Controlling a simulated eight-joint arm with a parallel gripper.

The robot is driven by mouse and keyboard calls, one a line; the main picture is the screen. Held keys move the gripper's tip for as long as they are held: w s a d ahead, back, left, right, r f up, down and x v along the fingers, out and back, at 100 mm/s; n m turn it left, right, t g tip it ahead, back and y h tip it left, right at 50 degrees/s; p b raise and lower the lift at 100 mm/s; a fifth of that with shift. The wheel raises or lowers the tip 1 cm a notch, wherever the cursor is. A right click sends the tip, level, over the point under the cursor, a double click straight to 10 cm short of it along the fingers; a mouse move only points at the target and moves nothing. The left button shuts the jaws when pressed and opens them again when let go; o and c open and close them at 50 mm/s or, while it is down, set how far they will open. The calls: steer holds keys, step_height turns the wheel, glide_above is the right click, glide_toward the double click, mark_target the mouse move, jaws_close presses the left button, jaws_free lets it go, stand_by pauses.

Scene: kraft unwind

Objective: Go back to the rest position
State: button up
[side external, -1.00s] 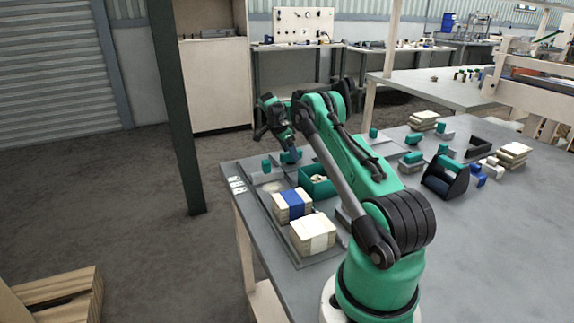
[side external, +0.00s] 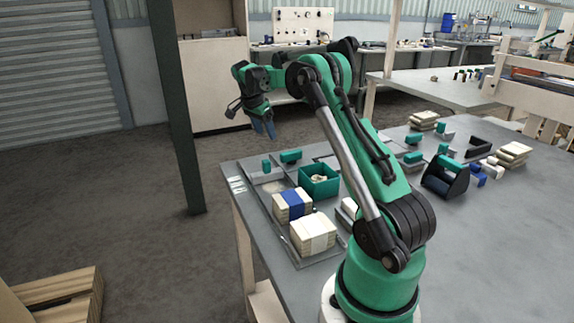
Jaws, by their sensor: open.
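My gripper (side external: 264,130) hangs in the air above the far left part of the grey table (side external: 470,265), its fingers pointing down. It is open, and I see nothing between the fingers. It is clear of everything on the table. Below it on the table are a green block (side external: 291,156) and a small green upright piece (side external: 266,165). My arm rises from its base at the front of the table and bends over toward the back left.
A green open box (side external: 319,186) with pale pieces stands near the arm. Two banded stacks, one blue-banded (side external: 293,204) and one white-banded (side external: 313,234), sit in front. A black-and-green holder (side external: 445,180) stands at right. A dark post (side external: 178,110) rises left of the table.

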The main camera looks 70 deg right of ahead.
steer(key=w+a+r+n+t, duration=0.1)
steer(key=a+r+n+t, duration=0.15)
steer(key=a+n, duration=0.55)
steer(key=a+r+n+t, duration=0.2)
steer(key=a+r+n, duration=0.2)
steer(key=a, duration=0.8)
steer(key=s+a+f+n+t+y, duration=0.1)
steer(key=s+a+n+t+y, duration=0.1)
steer(key=a+n, duration=0.3)
steer(key=s+a+f+n+t+y, duration=0.1)
steer(key=s+a+f+n+t, duration=0.1)
steer(key=s+a+n, duration=0.3)
steer(key=a, duration=0.4)
steer(key=shift+s+f+n+y, duration=0.25)
steer(key=shift+f+n+y, duration=0.05)
steer(key=shift+n+y, duration=0.1)
